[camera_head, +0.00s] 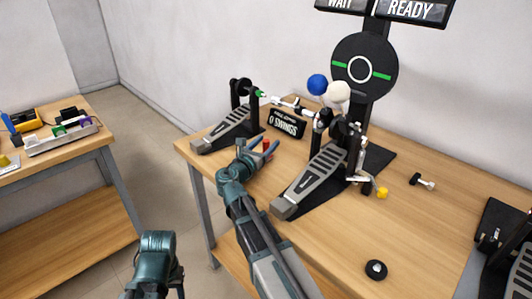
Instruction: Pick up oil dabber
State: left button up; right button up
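My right gripper (262,146) reaches over the left front part of the pedal table, with its blue-grey fingers spread apart. A small red item (267,145) stands at the fingers, partly hidden by them; it may be the oil dabber, but it is too small to be sure. I cannot tell whether the fingers touch it. A small yellow item (382,193) lies on the table right of the middle pedal. Of my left arm only a teal link shows at the bottom left; its gripper is not in view.
Pedals stand at the left (226,130) and middle (312,182) of the wooden table (335,240), beside a black "0 SWINGS" sign (286,124). A black round piece (376,270) lies near the front. A second table (62,152) at left holds a tray (62,140).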

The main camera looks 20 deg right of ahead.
grip_shut()
pick_arm(q)
jog(key=shift+r, duration=0.15)
pick_arm(e)
jog(key=shift+r, duration=0.15)
